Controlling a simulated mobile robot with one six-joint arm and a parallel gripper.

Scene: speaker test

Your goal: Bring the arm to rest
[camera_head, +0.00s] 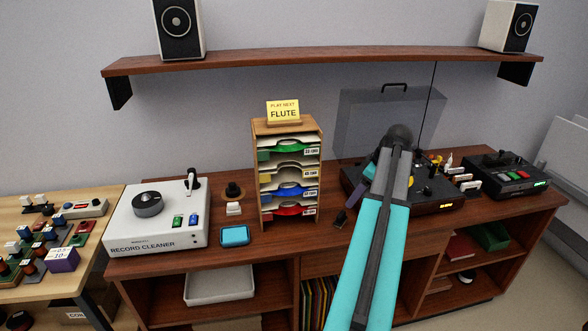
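My cyan and grey arm reaches up from the bottom of the view, over the right half of the wooden cabinet top (270,252), to a dark rounded joint in front of the turntable area. Beyond that joint a short section angles down to the left. My gripper (346,207) appears to be at its lower end, small and dark, near the cabinet top. I cannot tell whether its fingers are open or shut, or whether it touches anything. The arm hides part of the equipment behind it.
A record rack (257,175) with a yellow FLUTE sign (283,111) stands left of my gripper. A clear raised lid (362,125) is behind the arm. A white record cleaner (155,222), a black mixer (507,177) and a shelf with speakers (320,59) surround it.

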